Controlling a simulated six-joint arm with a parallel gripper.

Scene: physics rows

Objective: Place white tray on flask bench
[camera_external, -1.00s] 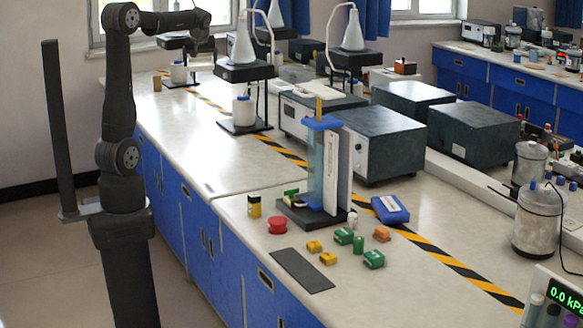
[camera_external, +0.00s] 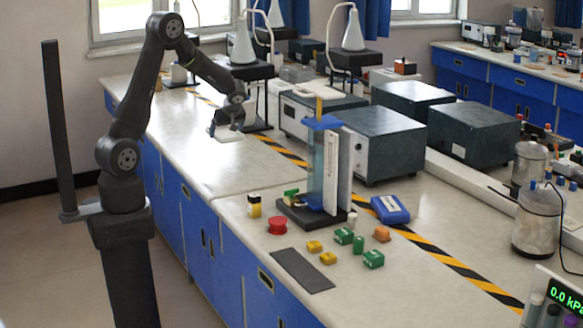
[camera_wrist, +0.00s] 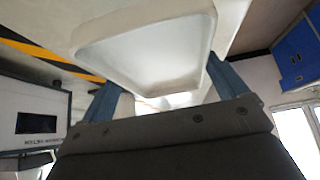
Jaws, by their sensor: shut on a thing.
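The white tray (camera_wrist: 150,52) is a shallow square with a raised rim and rounded corners. It fills the upper middle of the wrist view, between the two blue-grey fingers of my gripper (camera_wrist: 165,88). My gripper is shut on it. In the external view my gripper (camera_external: 229,124) points down over the left bench (camera_external: 185,150), left of the striped tape. The tray (camera_external: 229,136) shows as a small pale patch under the fingers, low over the bench top. I cannot tell whether it touches the surface.
A conical flask (camera_external: 242,48) on a black stand is just behind my gripper. Grey instrument boxes (camera_external: 383,140) stand to the right, past the striped tape (camera_external: 285,152). The bench top in front of my gripper is clear. A blue-topped column stand (camera_external: 323,165) stands nearer the camera.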

